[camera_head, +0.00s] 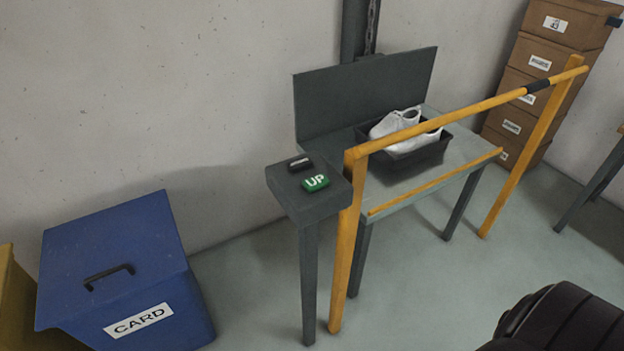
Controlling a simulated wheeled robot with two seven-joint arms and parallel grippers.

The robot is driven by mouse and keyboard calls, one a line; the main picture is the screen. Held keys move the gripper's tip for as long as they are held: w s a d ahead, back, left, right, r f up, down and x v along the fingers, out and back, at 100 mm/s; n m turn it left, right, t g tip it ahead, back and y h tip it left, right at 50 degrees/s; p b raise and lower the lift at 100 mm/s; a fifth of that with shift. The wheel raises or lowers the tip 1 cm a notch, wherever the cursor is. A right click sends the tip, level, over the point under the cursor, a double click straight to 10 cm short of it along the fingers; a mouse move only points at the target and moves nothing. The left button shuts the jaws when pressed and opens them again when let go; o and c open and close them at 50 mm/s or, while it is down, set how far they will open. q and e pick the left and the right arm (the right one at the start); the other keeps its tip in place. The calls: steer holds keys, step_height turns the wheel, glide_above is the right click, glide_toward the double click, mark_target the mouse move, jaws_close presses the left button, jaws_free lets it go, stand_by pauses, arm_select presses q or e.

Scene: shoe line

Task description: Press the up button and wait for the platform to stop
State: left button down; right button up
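The green up button (316,183), marked UP, sits on top of a grey pedestal (306,206) left of the yellow frame. A dark button or switch (300,163) with a pale top lies just behind it. The platform (425,187) is a grey table-like surface with a dark upright back panel (365,95). On it stands a black tray (419,155) holding white shoes (397,123). Neither gripper is in view. Nothing touches the button.
A yellow rail frame (453,112) stands in front of the platform. A blue bin (118,262) labelled CARD stands at the left. Cardboard boxes (546,55) are stacked at the back right. A dark rounded object (565,318) fills the bottom right corner. Floor is clear before the pedestal.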

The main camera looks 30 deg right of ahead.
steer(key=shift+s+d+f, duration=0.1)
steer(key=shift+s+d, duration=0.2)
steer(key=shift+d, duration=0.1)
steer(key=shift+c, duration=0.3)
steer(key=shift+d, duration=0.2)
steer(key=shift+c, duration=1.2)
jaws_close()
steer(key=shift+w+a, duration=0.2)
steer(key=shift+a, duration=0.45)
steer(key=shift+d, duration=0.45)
